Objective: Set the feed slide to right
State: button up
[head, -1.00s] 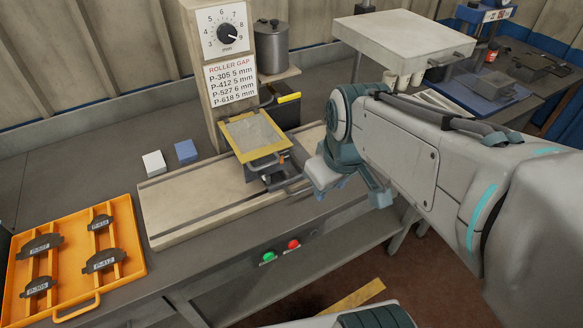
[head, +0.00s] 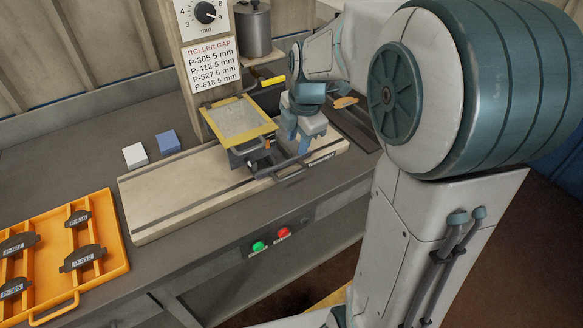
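The feed slide, a carriage with a yellow-edged tray (head: 238,120), sits on the pale rail base (head: 160,199), right of its middle. A dark bar handle (head: 290,170) projects at the slide's front right. My gripper (head: 298,145) points down just behind and above that handle, at the slide's right side. Its blue-grey fingers look close to the handle, but I cannot tell whether they touch it or how far apart they are. A small label (head: 321,161) shows on the base's right end, and the rail beyond is partly hidden by my arm.
An orange tray (head: 118,240) with several labelled brake shoes lies at left. White (head: 135,155) and blue (head: 167,142) blocks sit behind the base. A post with a roller gap sign (head: 211,65) stands behind. Green (head: 258,246) and red (head: 283,233) buttons are on the bench front.

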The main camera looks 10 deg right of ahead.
aim_at(292, 176)
jog(key=f, duration=0.4)
jog(key=w+f, duration=0.1)
jog(key=f, duration=0.3)
jog(key=w+f, duration=0.1)
jog(key=f, duration=0.3)
jog(key=shift+w+a+f+p, duration=0.2)
jog(key=shift+a+f+p, duration=0.15)
grip_shut()
